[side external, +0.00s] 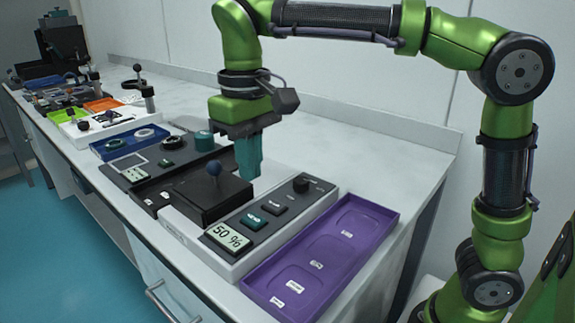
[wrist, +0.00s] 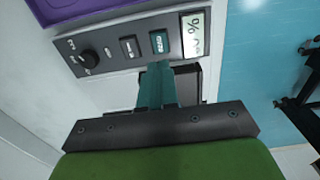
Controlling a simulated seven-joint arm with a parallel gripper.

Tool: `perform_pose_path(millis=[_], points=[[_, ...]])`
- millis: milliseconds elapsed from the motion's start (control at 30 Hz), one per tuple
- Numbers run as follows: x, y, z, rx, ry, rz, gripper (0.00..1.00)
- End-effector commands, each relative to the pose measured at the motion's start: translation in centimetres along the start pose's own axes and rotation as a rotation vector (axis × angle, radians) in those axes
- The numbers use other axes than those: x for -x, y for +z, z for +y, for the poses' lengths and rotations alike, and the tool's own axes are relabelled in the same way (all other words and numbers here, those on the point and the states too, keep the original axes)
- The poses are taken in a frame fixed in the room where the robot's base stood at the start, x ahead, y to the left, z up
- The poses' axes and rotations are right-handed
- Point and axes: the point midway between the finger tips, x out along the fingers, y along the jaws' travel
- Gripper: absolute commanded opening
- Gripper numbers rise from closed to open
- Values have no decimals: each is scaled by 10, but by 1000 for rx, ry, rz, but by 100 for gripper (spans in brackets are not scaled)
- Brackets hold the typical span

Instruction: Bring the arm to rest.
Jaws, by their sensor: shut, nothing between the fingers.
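My gripper (side external: 248,172) hangs from my green arm above the bench, pointing down, with its teal fingers together and empty. In the side external view it is just behind and right of a black box with a blue ball knob (side external: 213,168). In the wrist view the shut fingers (wrist: 158,68) point toward a grey control box (wrist: 118,50). The fingers partly cover a dark block behind them. Whether the fingertips touch anything below cannot be told.
The grey control box (side external: 232,250) has a display reading 50 %, buttons and a black knob. A purple tray (side external: 335,272) lies right of it. Blue (side external: 105,152), white and orange trays stand farther left. The white bench top behind the devices (side external: 330,150) is mostly clear.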

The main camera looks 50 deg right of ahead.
Motion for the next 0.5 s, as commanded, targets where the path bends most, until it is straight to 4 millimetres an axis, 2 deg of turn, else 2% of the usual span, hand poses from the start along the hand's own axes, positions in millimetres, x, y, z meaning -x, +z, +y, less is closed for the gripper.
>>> perform_pose_path(millis=[300, 400, 500], points=[[-1, -6, 0, 7, 0, 27, 0], [-18, -8, 0, 36, -8, 46, 0], [-32, 1, 12, 44, -47, 102, 0]])
